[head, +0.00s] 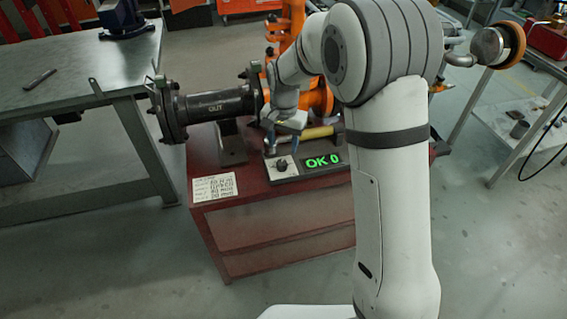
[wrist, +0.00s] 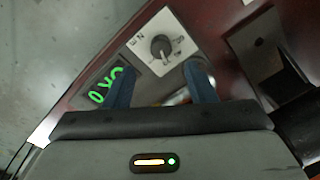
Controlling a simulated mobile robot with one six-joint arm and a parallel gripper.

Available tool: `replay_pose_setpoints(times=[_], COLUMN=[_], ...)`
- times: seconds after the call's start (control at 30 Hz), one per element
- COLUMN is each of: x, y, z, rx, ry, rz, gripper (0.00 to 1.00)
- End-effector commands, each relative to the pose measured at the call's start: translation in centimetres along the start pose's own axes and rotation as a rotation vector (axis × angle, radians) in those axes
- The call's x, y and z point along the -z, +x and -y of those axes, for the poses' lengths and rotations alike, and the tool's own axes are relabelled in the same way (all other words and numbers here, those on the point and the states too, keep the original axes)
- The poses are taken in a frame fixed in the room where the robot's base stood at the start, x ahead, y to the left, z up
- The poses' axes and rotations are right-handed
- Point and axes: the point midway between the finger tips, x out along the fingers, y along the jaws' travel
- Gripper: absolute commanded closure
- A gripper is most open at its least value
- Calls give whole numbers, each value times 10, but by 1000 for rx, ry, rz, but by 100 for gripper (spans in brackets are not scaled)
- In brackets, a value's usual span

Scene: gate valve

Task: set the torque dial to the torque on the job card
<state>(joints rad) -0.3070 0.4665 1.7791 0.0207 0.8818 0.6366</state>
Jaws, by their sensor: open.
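The torque dial is a dark round knob (wrist: 161,46) on a white square plate (wrist: 140,60). In the head view the dial (head: 282,165) sits at the left end of a dark panel on the red cabinet. Its green display (head: 323,160) reads "OK 0". The job card (head: 214,187) lies on the cabinet's front left corner, its small lines too blurred to read surely. My gripper (wrist: 162,85) is open and empty, its two blue fingers short of the knob in the wrist view. In the head view my gripper (head: 283,142) is above and behind the dial.
A yellow-handled tool (head: 318,132) lies behind the panel. A steel workbench (head: 75,75) stands at left. The red cabinet's top (head: 238,178) is bare between card and panel.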

Motion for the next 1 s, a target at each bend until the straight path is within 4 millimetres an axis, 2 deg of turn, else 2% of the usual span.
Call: replay_pose_setpoints(times=[0.5, 0.63, 0.9, 1.0], x=[0, 1, 1, 1], y=[72, 79, 80, 80], z=[1, 1, 1, 1], rx=[-3, -2, -1, -1], ry=[3, 3, 4, 4], rz=[4, 2, 2, 2], gripper=[50, 50, 50, 58])
